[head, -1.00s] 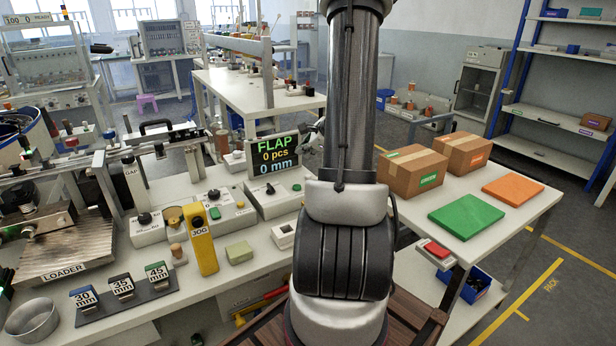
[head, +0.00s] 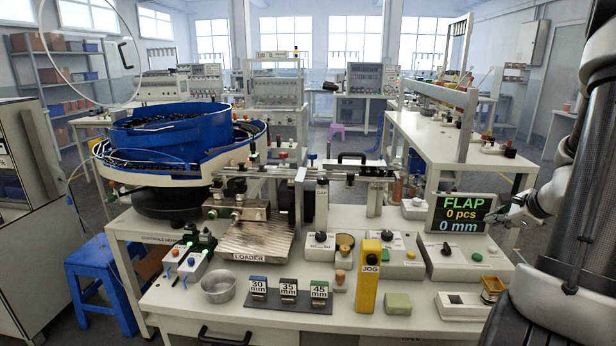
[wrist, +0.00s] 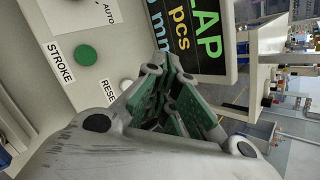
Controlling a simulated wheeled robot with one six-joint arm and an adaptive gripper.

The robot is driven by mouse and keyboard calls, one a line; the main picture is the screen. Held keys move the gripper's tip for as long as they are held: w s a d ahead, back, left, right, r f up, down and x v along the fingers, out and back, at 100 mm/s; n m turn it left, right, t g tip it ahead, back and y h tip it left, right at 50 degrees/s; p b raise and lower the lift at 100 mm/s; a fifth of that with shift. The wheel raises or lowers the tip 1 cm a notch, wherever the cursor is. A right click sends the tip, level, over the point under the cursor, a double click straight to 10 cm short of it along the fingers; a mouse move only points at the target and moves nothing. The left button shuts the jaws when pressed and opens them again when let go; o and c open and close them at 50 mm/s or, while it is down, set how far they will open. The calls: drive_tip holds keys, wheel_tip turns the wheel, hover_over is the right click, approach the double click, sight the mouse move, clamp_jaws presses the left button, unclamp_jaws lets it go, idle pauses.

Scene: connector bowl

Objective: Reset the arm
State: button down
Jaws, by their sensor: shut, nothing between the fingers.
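My gripper (head: 518,207) is at the right of the head view, beside the FLAP display (head: 461,213), which reads 0 pcs and 0 mm. In the wrist view my gripper (wrist: 170,75) has its green-padded fingers together with nothing between them. Beyond the fingers are the display (wrist: 195,35), a round green STROKE button (wrist: 86,55) and a label whose visible letters read RESE. The button sits on a light control box (head: 467,258). I cannot tell whether the fingers touch the display or the box.
The bench holds a blue bowl feeder (head: 165,133), a LOADER plate (head: 256,240), a yellow JOG post (head: 368,275), 30, 35 and 45 mm blocks on a dark strip (head: 287,303), and a metal dish (head: 218,288). A blue stool (head: 100,285) stands at left.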

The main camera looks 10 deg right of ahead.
drive_tip(key=s+a+n, duration=0.1)
drive_tip(key=s+a+f+n+g+y, duration=0.1)
drive_tip(key=s, duration=0.1)
drive_tip(key=s+a+n+y, duration=0.1)
drive_tip(key=a, duration=0.1)
drive_tip(key=shift+s+f+n+g, duration=0.3)
drive_tip(key=shift+s+f, duration=0.05)
drive_tip(key=shift+s, duration=0.05)
drive_tip(key=s+a+r+n+g+h, duration=0.1)
drive_tip(key=s+a+r+n, duration=0.7)
drive_tip(key=a+r+n, duration=0.1)
drive_tip(key=s+a+r+n+g+h, duration=0.1)
drive_tip(key=s+a+r+n+g, duration=0.1)
drive_tip(key=s+a+r+n, duration=0.7)
drive_tip(key=a+n, duration=0.3)
drive_tip(key=n, duration=0.1)
drive_tip(key=shift+n, duration=0.3)
